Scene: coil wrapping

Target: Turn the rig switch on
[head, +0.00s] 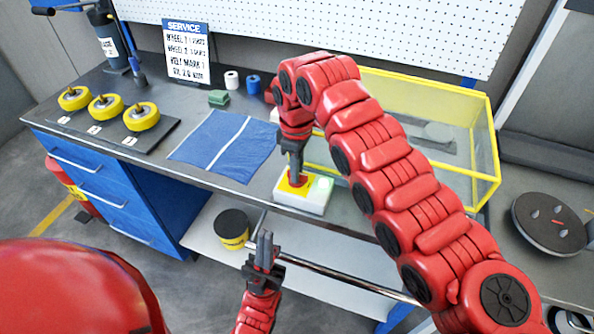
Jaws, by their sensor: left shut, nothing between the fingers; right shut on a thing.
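The rig switch (316,203) is a white box with a yellow top plate and a red knob (303,180), at the front edge of the workbench. A green lamp on the box's right side is bright. My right gripper (297,172) comes down from above and is shut on the red knob, partly hiding it. My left gripper (265,240) is shut and empty, pointing up in front of the bench, below and left of the switch and apart from it.
A yellow-framed clear case (482,145) stands right behind my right arm. A black and yellow can (232,228) sits on the lower shelf near my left gripper.

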